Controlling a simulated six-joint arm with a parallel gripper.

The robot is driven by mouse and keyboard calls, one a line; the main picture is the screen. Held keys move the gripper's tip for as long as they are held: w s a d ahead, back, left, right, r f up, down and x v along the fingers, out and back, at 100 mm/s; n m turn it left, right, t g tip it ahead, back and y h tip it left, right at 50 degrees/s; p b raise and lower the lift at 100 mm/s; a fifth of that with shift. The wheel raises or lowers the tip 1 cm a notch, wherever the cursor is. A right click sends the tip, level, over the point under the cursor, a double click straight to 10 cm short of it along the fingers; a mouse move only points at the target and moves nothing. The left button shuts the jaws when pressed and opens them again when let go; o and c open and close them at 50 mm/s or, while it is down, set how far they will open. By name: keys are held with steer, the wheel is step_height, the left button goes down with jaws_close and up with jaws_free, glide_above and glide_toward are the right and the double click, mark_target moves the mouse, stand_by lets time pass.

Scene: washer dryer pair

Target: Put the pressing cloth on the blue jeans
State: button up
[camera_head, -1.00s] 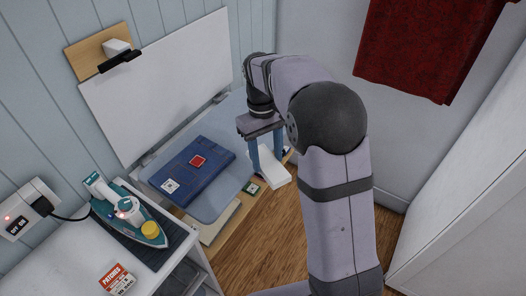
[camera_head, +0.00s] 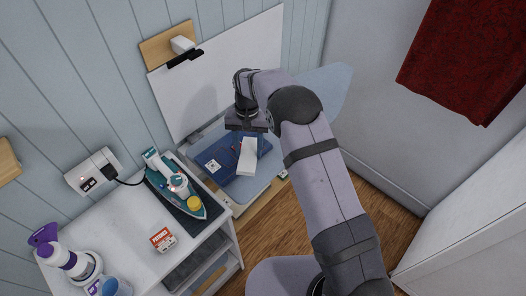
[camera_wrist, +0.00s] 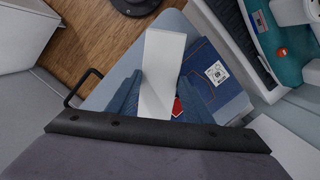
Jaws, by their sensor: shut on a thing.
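The pressing cloth is a white folded strip (camera_head: 248,156), held below my gripper (camera_head: 247,140). It also shows in the wrist view (camera_wrist: 160,75), between the two blue fingers of my gripper (camera_wrist: 155,95). My gripper is shut on it. The folded blue jeans (camera_head: 213,157) lie on the light blue ironing board (camera_head: 245,190). In the wrist view the jeans (camera_wrist: 215,95) show beneath and right of the cloth, with a red patch partly hidden by it. The cloth appears above the jeans; I cannot tell whether it touches them.
A teal iron (camera_head: 172,185) stands on a dark mat on the white cabinet (camera_head: 130,235) at left, beside a red-and-white patches box (camera_head: 163,240). A white panel (camera_head: 215,75) stands behind the board. A red towel (camera_head: 465,60) hangs at right.

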steer(key=w+a+r+m+t, duration=0.1)
steer(key=w+m, duration=0.3)
steer(key=m, duration=0.8)
steer(key=w+a+r+m+t+y, duration=0.1)
steer(key=w+a+m, duration=0.2)
steer(key=m, duration=0.8)
steer(key=shift+w+r+m+t, duration=0.3)
steer(key=shift+w+m, duration=0.1)
steer(key=shift+w, duration=0.1)
steer(key=shift+a, duration=0.1)
steer(key=b, duration=0.4)
glide_above(234, 152)
steer(key=w+d, duration=0.2)
steer(key=shift+s+a+f, duration=0.1)
steer(key=shift+f, duration=1.8)
steer(key=shift+s+a+f, duration=0.1)
steer(key=shift+f, duration=1.8)
steer(key=shift+f+b, duration=0.6)
steer(key=shift+f, duration=0.05)
steer(key=o, duration=1.1)
steer(key=shift+r, duration=0.1)
